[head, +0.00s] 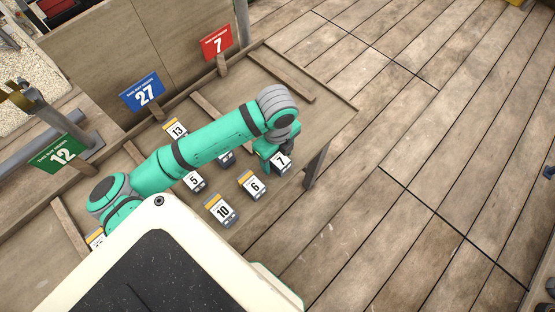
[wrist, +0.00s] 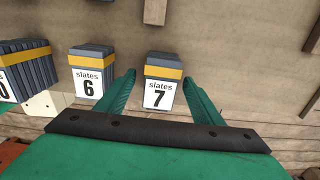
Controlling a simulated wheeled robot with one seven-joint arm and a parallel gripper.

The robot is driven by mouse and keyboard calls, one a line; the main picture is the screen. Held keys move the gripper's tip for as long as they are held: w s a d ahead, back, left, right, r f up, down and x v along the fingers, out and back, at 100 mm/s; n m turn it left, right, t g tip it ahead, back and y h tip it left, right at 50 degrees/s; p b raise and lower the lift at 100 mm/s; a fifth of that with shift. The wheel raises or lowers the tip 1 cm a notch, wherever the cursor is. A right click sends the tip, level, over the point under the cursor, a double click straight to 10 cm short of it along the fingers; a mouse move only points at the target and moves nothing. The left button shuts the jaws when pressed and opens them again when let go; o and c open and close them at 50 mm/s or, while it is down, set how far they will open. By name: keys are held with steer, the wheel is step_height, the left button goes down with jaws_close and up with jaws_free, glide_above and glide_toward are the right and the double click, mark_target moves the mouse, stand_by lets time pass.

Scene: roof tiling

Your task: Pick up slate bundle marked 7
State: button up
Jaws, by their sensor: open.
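The slate bundle marked 7 (head: 281,162) stands on the wooden board below my arm's end in the head view. In the wrist view the same bundle (wrist: 162,82) shows dark slates, a yellow band and a white label reading "slates 7". My gripper (wrist: 160,88) is open, with one green finger on each side of the bundle; small gaps show beside it. In the head view my gripper (head: 272,154) is over the bundle's upper left side and partly hidden by my arm.
Bundle 6 (wrist: 90,75) stands just left of bundle 7. Bundles 10 (head: 221,210), 5 (head: 194,181) and 13 (head: 176,130) stand nearby. A short post (head: 316,166) rises just right of bundle 7. Signs 7 (head: 216,43), 27 (head: 143,92) and 12 (head: 62,154) stand behind.

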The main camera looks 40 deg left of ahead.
steer(key=c, duration=1.4)
steer(key=shift+r, duration=0.1)
